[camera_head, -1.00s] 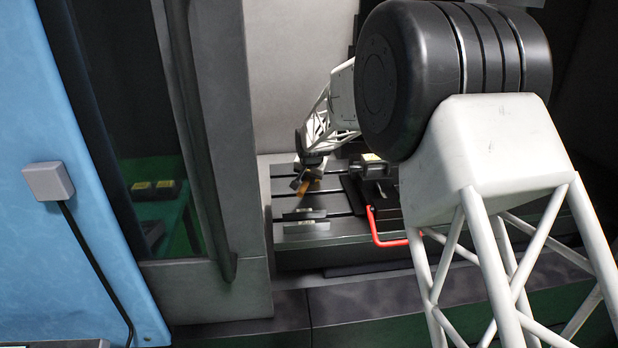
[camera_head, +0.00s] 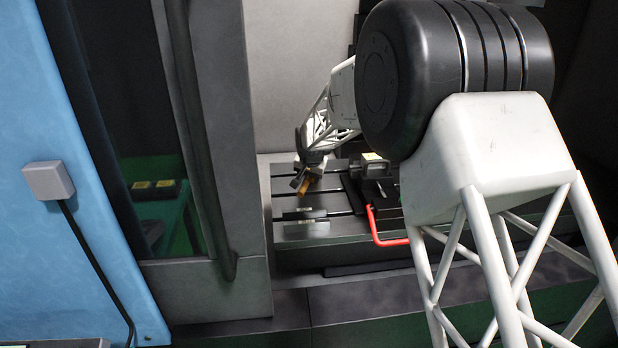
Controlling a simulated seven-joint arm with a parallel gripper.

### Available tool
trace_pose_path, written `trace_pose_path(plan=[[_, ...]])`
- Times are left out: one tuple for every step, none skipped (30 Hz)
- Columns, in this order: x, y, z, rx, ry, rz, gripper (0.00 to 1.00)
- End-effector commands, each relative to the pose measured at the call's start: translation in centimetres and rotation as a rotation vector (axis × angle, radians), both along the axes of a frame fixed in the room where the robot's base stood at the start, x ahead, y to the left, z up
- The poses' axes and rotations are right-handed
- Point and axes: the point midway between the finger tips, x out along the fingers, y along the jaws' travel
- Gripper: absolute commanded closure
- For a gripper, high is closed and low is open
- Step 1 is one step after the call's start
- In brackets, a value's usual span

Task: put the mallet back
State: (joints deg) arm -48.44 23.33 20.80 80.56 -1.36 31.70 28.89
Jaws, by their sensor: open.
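My gripper (camera_head: 303,182) is small in view, low over the slotted machine table (camera_head: 285,186), tilted downward. Its jaws are open. A small orange-brown piece (camera_head: 304,187), which looks like part of the mallet, shows right at the fingers. The rest of the mallet is hidden or too small to make out. I cannot tell whether the fingers touch this piece.
A dark vise (camera_head: 375,188) with a red handle (camera_head: 372,226) stands right of my gripper. Flat metal bars (camera_head: 305,222) lie at the table's front. A grey door frame (camera_head: 205,240) bounds the left. My forearm hides the table's right part.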

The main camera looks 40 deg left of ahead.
Motion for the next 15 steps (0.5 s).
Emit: trace_pose_path(plan=[[-0.1,-0.1,0.3,0.0,-0.001,0.0,0.52],[-0.1,-0.1,0.5,0.0,-0.001,0.0,0.52],[-0.2,-0.2,0.7,0.001,-0.001,0.0,0.52],[-0.2,-0.3,1.0,0.002,-0.002,0.0,0.52],[-0.3,-0.3,1.3,0.002,-0.002,0.0,0.52],[-0.4,-0.4,1.6,0.002,-0.002,0.0,0.52],[-0.5,-0.5,1.9,0.002,-0.002,0.0,0.52],[-0.6,-0.7,2.2,0.001,-0.001,0.0,0.52],[-0.8,-0.8,2.6,0.001,-0.001,0.0,0.52],[-0.9,-0.9,3.0,0.001,-0.001,0.0,0.52],[-1.0,-1.0,3.5,0.001,-0.001,0.0,0.52],[-1.2,-1.2,4.0,0.002,-0.002,0.0,0.52],[-1.3,-1.3,4.4,0.002,-0.002,0.0,0.52],[-1.4,-1.5,4.8,0.002,-0.002,0.0,0.52],[-1.6,-1.7,5.4,0.001,-0.001,0.0,0.52]])
